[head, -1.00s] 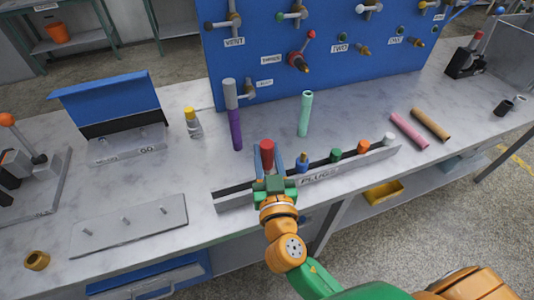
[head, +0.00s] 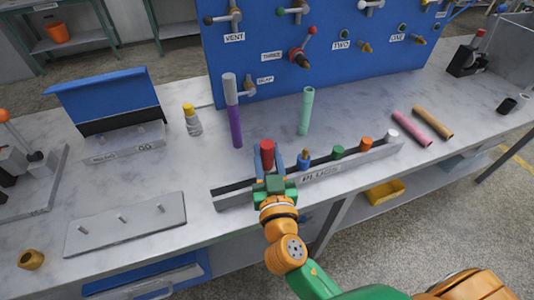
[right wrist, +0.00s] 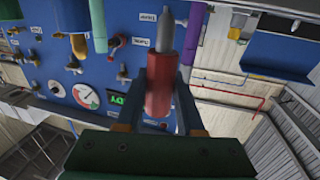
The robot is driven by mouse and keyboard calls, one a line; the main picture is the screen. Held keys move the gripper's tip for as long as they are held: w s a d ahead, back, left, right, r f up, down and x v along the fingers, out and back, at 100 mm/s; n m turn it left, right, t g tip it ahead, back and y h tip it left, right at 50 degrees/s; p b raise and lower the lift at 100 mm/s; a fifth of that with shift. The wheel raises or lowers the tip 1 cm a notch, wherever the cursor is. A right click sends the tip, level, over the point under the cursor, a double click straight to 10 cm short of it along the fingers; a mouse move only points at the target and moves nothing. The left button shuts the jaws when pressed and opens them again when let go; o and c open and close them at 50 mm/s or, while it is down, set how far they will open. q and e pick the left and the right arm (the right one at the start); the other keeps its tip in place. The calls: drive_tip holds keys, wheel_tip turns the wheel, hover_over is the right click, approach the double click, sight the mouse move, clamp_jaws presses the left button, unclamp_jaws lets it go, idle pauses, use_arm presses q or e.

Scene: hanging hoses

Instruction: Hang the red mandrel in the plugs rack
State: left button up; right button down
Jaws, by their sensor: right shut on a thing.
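The red mandrel (head: 267,154) is upright in my right gripper (head: 268,168), over the left part of the plugs rack (head: 235,198). In the right wrist view the mandrel (right wrist: 160,75) has a red body and a grey tapered tip, and the fingers (right wrist: 161,100) are shut on it from both sides. The rack is a long grey rail with a dark slot and a "PLUGS" label. Whether the mandrel touches the rack is hidden by my gripper. My left gripper is not in view.
Blue (head: 304,160), green (head: 337,152), orange (head: 366,144) and white (head: 392,135) plugs stand along the rack to the right. A purple hose (head: 236,128) and a mint hose (head: 306,112) stand behind it. A grey pegged plate (head: 126,225) lies left.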

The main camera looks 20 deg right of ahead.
sight(268, 170)
drive_tip(key=shift+b, duration=0.3)
idle(0.8)
drive_tip(key=shift+f+b, duration=2.15)
drive_tip(key=shift+b, duration=0.2)
drive_tip(key=shift+c, duration=2.3)
unclamp_jaws()
drive_tip(key=s+b, duration=0.1)
drive_tip(key=s, duration=0.1)
drive_tip(key=s+b, duration=0.1)
drive_tip(key=s, duration=0.1)
drive_tip(key=s+a+b, duration=0.1)
drive_tip(key=s, duration=0.1)
drive_tip(key=shift+s+a+f, duration=0.1)
drive_tip(key=shift+s+f, duration=0.15)
drive_tip(key=shift+s+r, duration=0.2)
drive_tip(key=shift+s, duration=0.1)
